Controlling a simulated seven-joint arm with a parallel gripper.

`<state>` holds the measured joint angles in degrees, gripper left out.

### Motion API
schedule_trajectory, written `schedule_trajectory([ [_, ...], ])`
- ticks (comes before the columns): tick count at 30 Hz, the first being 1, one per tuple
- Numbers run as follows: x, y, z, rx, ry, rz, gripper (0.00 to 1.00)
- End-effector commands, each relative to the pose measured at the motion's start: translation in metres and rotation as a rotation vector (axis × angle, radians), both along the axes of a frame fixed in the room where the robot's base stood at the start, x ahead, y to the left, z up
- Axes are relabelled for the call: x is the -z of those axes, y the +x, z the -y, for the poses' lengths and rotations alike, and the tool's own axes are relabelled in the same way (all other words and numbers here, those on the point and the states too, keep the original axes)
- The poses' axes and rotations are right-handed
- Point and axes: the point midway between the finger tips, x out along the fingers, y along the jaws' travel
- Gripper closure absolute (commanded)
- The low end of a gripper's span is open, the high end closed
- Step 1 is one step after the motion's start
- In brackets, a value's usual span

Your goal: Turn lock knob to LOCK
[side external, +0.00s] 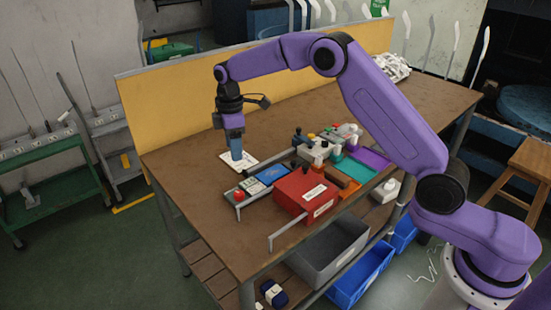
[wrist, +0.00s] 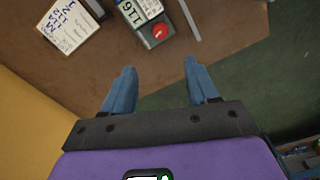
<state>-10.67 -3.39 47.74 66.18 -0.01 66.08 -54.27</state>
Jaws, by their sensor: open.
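My gripper (side external: 237,156) points down above the table, left of the control panel (side external: 251,187). In the wrist view my gripper (wrist: 159,66) has its two blue fingers spread wide, with nothing between them but table and floor behind. A round red knob or button (wrist: 160,31) sits on a small grey unit just beyond the fingertips. It also shows at the panel's near left corner in the side view (side external: 239,196). I cannot tell which part is the lock knob, and no LOCK marking is readable.
A white printed card (side external: 238,161) lies beside my gripper. A red box (side external: 306,192) stands right of the panel, among several levers and coloured trays. A yellow board (side external: 180,101) closes the table's back. The brown tabletop (side external: 195,205) is clear at front left.

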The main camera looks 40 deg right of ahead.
Motion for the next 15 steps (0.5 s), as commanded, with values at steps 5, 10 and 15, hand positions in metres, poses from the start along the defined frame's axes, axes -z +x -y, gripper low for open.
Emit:
schedule_trajectory([
  [5, -0.02, -0.01, -0.007, -0.007, 0.001, 0.001, 0.41],
  [10, -0.03, -0.027, -0.015, -0.015, 0.001, 0.003, 0.41],
  [15, -0.038, -0.045, -0.023, -0.023, 0.002, 0.005, 0.41],
])
